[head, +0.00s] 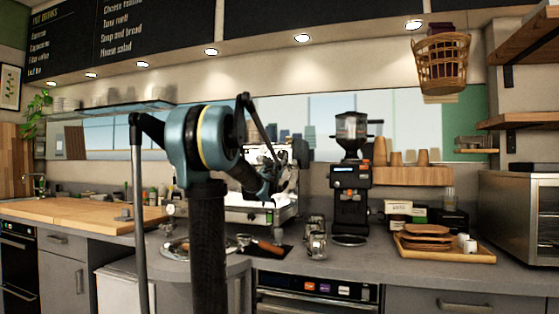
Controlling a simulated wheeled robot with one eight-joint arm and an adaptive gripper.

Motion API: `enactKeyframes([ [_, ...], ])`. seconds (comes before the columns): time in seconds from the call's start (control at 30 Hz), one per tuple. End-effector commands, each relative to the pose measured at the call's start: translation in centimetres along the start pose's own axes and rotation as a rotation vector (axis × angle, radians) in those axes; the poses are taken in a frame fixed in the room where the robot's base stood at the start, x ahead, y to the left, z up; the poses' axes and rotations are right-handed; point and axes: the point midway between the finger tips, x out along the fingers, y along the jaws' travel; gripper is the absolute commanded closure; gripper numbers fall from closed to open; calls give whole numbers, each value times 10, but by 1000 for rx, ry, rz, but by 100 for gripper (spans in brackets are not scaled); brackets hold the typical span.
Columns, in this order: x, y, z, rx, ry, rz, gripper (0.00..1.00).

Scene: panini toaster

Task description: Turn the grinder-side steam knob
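The silver espresso machine (284,212) stands on the back counter, partly hidden behind my arm. The coffee grinder (350,180), black with a clear hopper, stands just to its right. The steam knob on the grinder side is too small or too hidden to make out. My arm's dark end section reaches toward the machine's front. My gripper's fingers cannot be made out there, so I cannot tell whether they touch anything or are open or shut.
Metal jugs (316,240) stand on the counter in front of the grinder. A round tray (190,247) sits at the near counter. A wooden tray (478,257) with brown plates lies at right, beside a steel oven (520,215). A wicker basket (441,62) hangs above.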

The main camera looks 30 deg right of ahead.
Motion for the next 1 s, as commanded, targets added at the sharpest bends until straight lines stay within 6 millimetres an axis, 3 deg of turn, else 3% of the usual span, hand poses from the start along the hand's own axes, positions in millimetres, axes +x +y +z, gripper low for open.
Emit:
enactKeyframes([
  [0.4,61,0,0,-1,0,0,41],
  [0.9,74,1,0,-1,0,0,41],
  [1.0,74,2,1,-1,0,2,63],
])
